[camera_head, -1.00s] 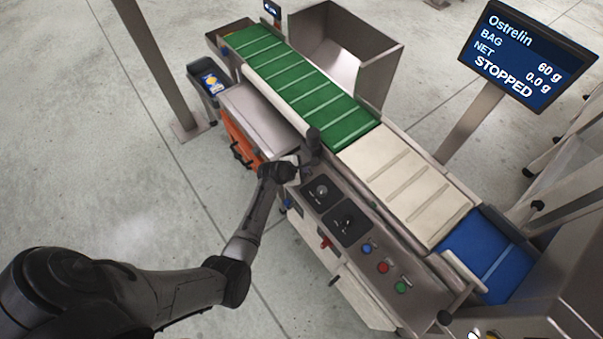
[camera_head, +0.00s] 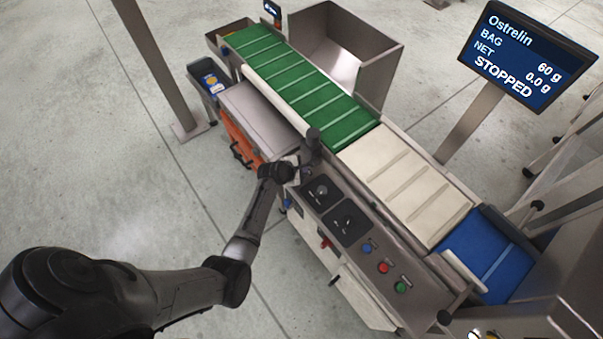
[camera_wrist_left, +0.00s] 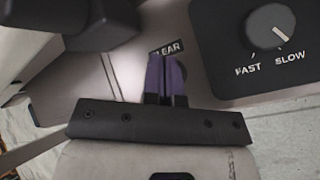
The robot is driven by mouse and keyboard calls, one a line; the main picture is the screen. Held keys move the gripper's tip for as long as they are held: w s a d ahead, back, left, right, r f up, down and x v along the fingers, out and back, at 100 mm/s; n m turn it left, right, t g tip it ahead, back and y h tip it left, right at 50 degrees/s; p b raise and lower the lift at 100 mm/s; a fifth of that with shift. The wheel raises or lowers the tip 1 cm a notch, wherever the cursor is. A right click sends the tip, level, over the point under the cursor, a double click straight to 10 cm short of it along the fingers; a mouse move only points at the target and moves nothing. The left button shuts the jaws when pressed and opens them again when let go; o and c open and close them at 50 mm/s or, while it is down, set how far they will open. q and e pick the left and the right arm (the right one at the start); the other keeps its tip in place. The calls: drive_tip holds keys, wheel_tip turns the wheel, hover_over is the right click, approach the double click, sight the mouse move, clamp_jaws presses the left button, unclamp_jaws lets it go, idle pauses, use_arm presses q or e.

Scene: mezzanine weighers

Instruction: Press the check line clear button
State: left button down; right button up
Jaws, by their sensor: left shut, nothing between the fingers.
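My left gripper (camera_head: 300,170) is at the upper left end of the control panel, beside the dark knobs. In the left wrist view its two fingers (camera_wrist_left: 166,72) are shut together with nothing between them. Their tips are right at a dark label (camera_wrist_left: 168,48) whose visible letters read "LEAR", its first letter hidden or unclear. The clear button itself is not plainly visible; the fingers cover the spot below the label. I cannot tell whether the tips touch or press it. My right gripper is not in view.
The panel (camera_head: 372,285) carries two dark knobs (camera_head: 347,222) and blue, red (camera_head: 383,267) and green buttons. A FAST/SLOW knob (camera_wrist_left: 268,27) sits close right of the fingers. Green (camera_head: 300,85), cream and blue belts run behind. The screen (camera_head: 527,55) reads STOPPED, 0.0 g.

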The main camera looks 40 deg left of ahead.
use_arm(q)
drive_tip(key=shift+f, duration=0.1)
drive_tip(key=shift+f, duration=0.25)
drive_tip(key=shift+f, duration=0.45)
idle(0.9)
drive_tip(key=shift+r, duration=0.1)
drive_tip(key=shift+r+p, duration=0.75)
drive_tip(key=shift+p, duration=0.25)
drive_tip(key=shift+r, duration=0.1)
